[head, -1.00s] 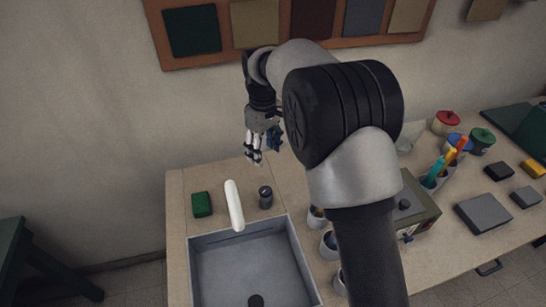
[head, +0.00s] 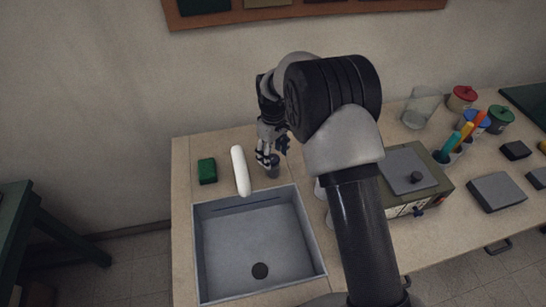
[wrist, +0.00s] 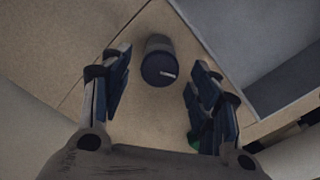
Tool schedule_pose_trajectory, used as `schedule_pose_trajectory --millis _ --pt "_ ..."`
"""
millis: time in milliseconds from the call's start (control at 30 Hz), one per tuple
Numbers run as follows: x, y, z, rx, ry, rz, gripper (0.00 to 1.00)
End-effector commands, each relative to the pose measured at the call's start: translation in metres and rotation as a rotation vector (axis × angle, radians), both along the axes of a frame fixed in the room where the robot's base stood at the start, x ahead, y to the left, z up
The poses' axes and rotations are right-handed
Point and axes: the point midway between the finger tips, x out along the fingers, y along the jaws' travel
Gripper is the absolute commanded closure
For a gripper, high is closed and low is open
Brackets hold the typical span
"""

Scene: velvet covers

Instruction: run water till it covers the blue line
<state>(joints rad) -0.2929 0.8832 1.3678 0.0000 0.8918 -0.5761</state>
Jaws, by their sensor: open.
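The sink (head: 225,252) is a grey basin set in the counter; its floor looks bare, with a dark drain (head: 260,271). A white spout (head: 240,172) reaches over its back edge. A dark round tap knob (head: 272,170) stands right of the spout; the wrist view shows the knob (wrist: 158,66) with a pale mark on top. My gripper (head: 266,158) is open above the knob, which shows between and slightly beyond the fingers, apart from both. A clear glass jug (head: 421,108) stands at the counter's back right.
A green sponge (head: 207,171) lies left of the spout. Right of the sink, partly hidden by my arm, are pale cups and a box (head: 433,190) with a grey lid. Lidded pots and colored markers stand farther right.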

Motion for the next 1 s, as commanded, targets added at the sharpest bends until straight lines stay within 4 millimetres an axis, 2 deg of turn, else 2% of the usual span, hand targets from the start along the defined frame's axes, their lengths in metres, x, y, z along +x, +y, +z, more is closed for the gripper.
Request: schedule_pose_trajectory --millis 133,433,1000 --pt "0.0002 0.0001 -0.0093 0.000 -0.001 0.000 0.44" --pt "0.0003 0.0001 -0.0103 0.000 -0.001 0.000 0.45" --pt "0.0003 0.0001 -0.0101 0.000 -0.001 0.000 0.83"
